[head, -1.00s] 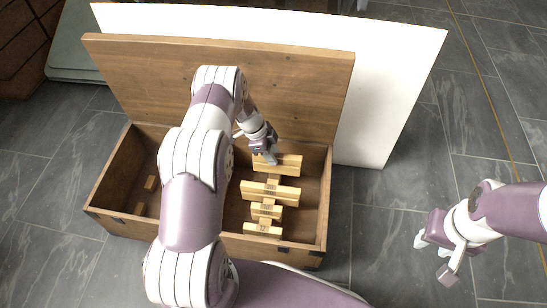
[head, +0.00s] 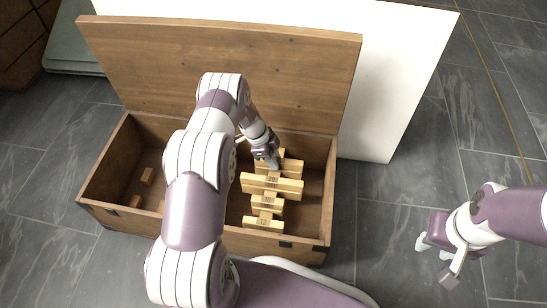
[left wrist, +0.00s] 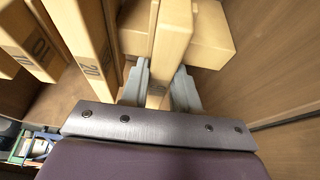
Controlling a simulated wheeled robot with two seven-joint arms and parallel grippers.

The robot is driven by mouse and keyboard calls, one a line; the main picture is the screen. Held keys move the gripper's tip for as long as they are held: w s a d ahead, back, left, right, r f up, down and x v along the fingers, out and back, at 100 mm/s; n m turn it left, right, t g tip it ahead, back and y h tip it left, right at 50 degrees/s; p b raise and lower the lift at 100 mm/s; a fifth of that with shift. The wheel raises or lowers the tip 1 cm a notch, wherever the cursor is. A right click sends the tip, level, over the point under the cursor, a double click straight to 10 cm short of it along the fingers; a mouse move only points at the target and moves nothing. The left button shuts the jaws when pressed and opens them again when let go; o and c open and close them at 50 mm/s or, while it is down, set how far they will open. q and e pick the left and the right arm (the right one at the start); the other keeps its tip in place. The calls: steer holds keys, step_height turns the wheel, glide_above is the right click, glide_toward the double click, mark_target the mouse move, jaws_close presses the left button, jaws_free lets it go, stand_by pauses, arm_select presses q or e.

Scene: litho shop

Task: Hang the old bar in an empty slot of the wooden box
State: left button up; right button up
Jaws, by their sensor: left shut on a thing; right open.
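The open wooden box (head: 102,210) stands on the floor with its lid raised. Pale wooden bars lie across its right half, with blocks between them; a nearer bar (head: 258,184) and two shorter ones (head: 266,206) (head: 263,223) show. My left gripper (head: 273,164) is down inside the box at the farthest bar (head: 292,167). In the left wrist view its fingers (left wrist: 160,88) are shut on a narrow pale bar (left wrist: 172,35), beside a bar marked 20 (left wrist: 80,35). I cannot tell whether the held bar touches a slot. My right gripper (head: 436,262) is open and empty, outside the box.
Small wooden blocks (head: 147,176) lie in the left part of the box. The raised lid (head: 230,65) stands behind, with a white panel (head: 400,80) beyond it. My left arm hides the box's middle.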

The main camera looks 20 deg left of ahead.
arm_select(q)
steer(key=o, duration=1.1)
steer(key=shift+c, duration=0.2)
steer(key=shift+r, duration=0.1)
steer(key=p+v, duration=0.7)
steer(key=v, duration=0.5)
steer(key=shift+a+r, duration=0.15)
